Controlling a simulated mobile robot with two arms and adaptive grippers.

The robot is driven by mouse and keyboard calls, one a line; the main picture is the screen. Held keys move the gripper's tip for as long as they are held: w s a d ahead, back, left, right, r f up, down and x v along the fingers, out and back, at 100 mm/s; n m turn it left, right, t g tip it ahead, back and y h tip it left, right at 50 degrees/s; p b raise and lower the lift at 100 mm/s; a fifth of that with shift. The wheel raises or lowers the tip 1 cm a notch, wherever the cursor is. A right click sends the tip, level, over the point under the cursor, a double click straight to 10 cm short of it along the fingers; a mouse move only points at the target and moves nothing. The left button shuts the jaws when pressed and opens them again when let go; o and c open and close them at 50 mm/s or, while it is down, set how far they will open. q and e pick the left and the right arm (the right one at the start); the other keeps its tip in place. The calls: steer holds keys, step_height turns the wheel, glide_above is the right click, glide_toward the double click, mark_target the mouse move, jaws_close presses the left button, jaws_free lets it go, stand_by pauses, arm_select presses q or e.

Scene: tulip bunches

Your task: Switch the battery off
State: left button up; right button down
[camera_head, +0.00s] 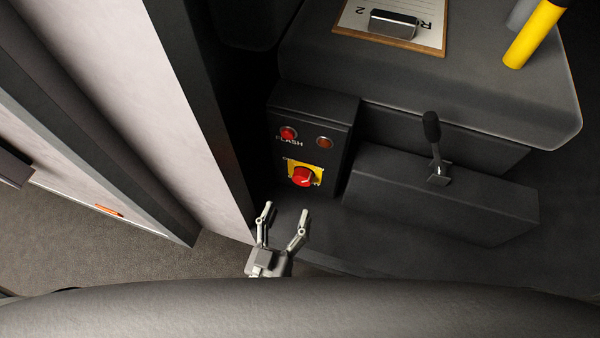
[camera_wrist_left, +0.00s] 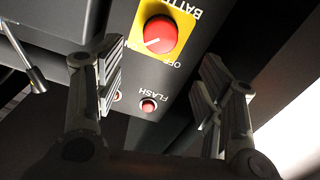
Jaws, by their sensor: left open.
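The battery switch is a round red knob (camera_head: 303,176) on a yellow plate (camera_head: 317,170), low on the front of a dark control box (camera_head: 329,146). In the left wrist view the knob (camera_wrist_left: 160,34) shows upside down, with its white mark pointing to the lower left, away from the OFF label (camera_wrist_left: 176,63). My left gripper (camera_head: 286,210) is open and empty. In the head view it is below the knob and apart from it, with its fingers pointing up toward the box. My right gripper is not in view.
Above the knob are a red FLASH button (camera_head: 288,133) and a dim orange lamp (camera_head: 324,143). A black lever (camera_head: 433,140) stands on a dark housing to the right. A clipboard (camera_head: 405,42) lies on the seat-like top. A pale panel (camera_head: 205,110) borders the left.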

mark_target(301, 181)
arm_select(q)
steer(key=x, duration=0.9)
steer(key=shift+w+f, duration=0.1)
steer(key=shift+w, duration=0.1)
steer(key=c, duration=1)
